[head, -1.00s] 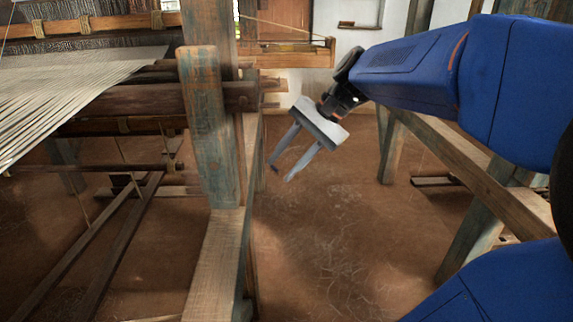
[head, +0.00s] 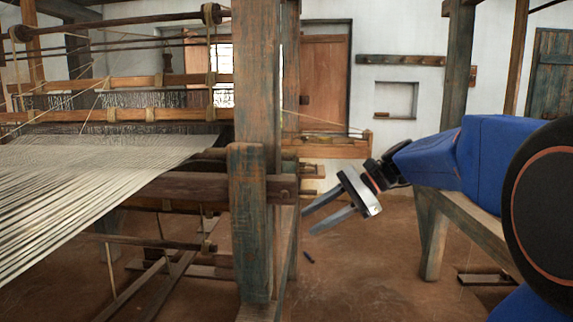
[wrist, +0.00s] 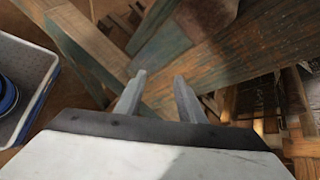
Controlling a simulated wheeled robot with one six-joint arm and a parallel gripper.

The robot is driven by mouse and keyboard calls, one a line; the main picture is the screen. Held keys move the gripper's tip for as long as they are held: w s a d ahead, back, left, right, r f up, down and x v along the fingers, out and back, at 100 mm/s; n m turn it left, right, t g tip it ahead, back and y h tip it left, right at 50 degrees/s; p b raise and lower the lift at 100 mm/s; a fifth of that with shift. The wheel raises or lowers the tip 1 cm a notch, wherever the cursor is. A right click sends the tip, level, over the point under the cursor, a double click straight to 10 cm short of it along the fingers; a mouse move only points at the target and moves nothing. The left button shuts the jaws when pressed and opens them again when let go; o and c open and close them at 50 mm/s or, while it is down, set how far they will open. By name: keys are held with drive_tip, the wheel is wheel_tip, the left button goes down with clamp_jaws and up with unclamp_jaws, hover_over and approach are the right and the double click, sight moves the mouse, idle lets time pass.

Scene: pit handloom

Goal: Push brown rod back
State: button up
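A thick brown rod (head: 180,187) runs across the front of the loom at the height of the cloth. Its end (head: 284,190) sticks out just right of the blue-worn wooden post (head: 247,220). I cannot tell for certain that this is the task's rod, as other brown rods show. My gripper (head: 307,222) is open and empty, right of the post and slightly below the rod end, with its fingers pointing left. It appears apart from the rod. In the wrist view my gripper's two spread fingers (wrist: 159,76) have worn wooden beams (wrist: 160,45) beyond them; no rod is clear there.
White warp threads (head: 90,185) spread at the left. A thinner, lower rod (head: 150,242) hangs under the loom. A wooden bench (head: 460,212) stands right. A small dark object (head: 308,257) lies on the floor. A pale crate (wrist: 40,95) shows left in the wrist view.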

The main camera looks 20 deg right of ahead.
drive_tip(key=w+d+r+m+t+y, duration=0.2)
drive_tip(key=w+d+r+m+y, duration=0.15)
drive_tip(key=w+d+r, duration=0.35)
drive_tip(key=m+t+y, duration=0.1)
drive_tip(key=m+y, duration=0.1)
drive_tip(key=y, duration=0.1)
approach(284, 158)
drive_tip(key=shift+t+h, duration=0.25)
drive_tip(key=shift+t, duration=0.05)
drive_tip(key=x, duration=1)
drive_tip(key=shift+w+d, duration=0.15)
drive_tip(key=shift+w, duration=0.15)
